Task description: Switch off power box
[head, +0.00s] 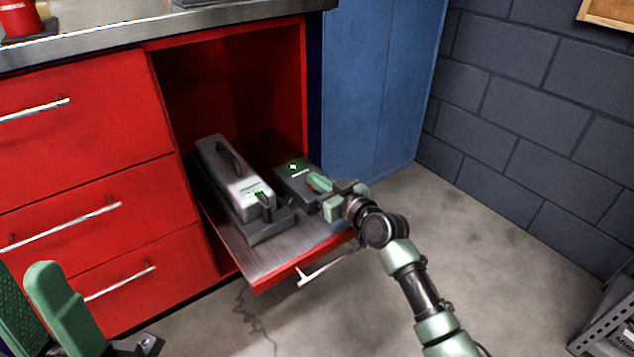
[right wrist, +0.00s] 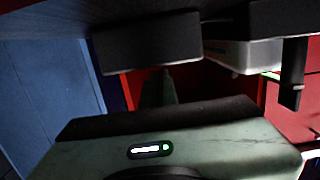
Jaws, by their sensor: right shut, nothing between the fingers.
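A dark, low box (head: 290,184) with a small lit green spot lies on a pulled-out shelf. A larger grey case (head: 223,173) with a black handle and a green light stands left of it. I cannot tell for sure which is the power box; no switch is clear. My right gripper (head: 319,184) is shut and empty at the right end of the dark box; whether it touches is unclear.
The shelf (head: 268,268) sticks out of the red cabinet (head: 85,150), with a bar handle (head: 325,267) at its front. A blue cabinet (head: 375,90) stands to the right. A grey rack (head: 608,320) is at the lower right. The floor between is clear.

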